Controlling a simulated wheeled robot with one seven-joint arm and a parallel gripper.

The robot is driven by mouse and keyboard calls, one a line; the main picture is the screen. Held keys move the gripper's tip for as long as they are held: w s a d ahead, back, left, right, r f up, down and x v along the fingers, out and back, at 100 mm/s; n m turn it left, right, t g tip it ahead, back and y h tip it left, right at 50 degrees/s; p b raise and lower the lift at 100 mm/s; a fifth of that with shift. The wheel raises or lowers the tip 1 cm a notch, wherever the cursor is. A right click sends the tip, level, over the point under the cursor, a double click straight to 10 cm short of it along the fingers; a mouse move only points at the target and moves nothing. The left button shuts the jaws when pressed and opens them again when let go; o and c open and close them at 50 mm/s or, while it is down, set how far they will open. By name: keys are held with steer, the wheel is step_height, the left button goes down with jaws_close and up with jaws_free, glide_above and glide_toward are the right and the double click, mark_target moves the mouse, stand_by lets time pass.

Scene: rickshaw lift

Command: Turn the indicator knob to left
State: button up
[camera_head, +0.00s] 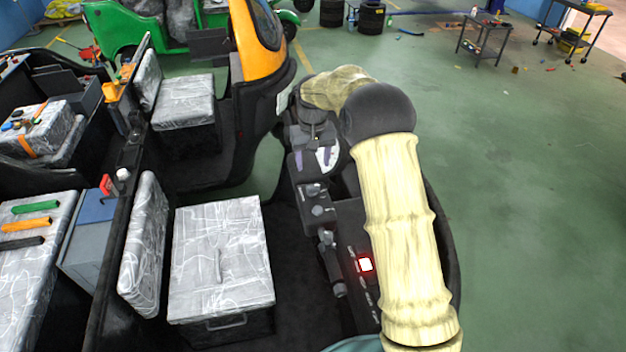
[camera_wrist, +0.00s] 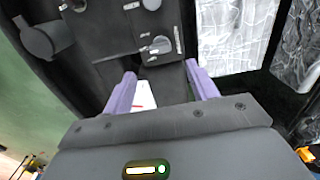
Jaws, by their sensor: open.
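The dark control panel (camera_head: 343,222) of the rickshaw carries knobs and switches. One grey knob (camera_wrist: 160,45) with printed marks beside it lies just beyond my fingertips in the wrist view. A second round knob (camera_wrist: 152,4) sits farther along the panel, at the top edge. I cannot read which of them is the indicator knob. My gripper (camera_wrist: 160,70) is open, with its two purple fingers apart and no knob between them. In the head view my gripper (camera_head: 316,158) is over the far end of the panel, partly hidden by my arm.
A white piece with a red mark (camera_wrist: 144,96) shows between my fingers. A lit red-edged button (camera_head: 366,265) is nearer on the panel. A wrapped seat (camera_head: 221,250) stands left of the panel. Open green floor (camera_head: 540,200) lies to the right.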

mark_target(313, 186)
step_height(313, 186, down, 9)
steer(key=p, duration=0.3)
steer(key=shift+f, duration=0.2)
steer(key=shift+c, duration=0.5)
steer(key=c, duration=0.9)
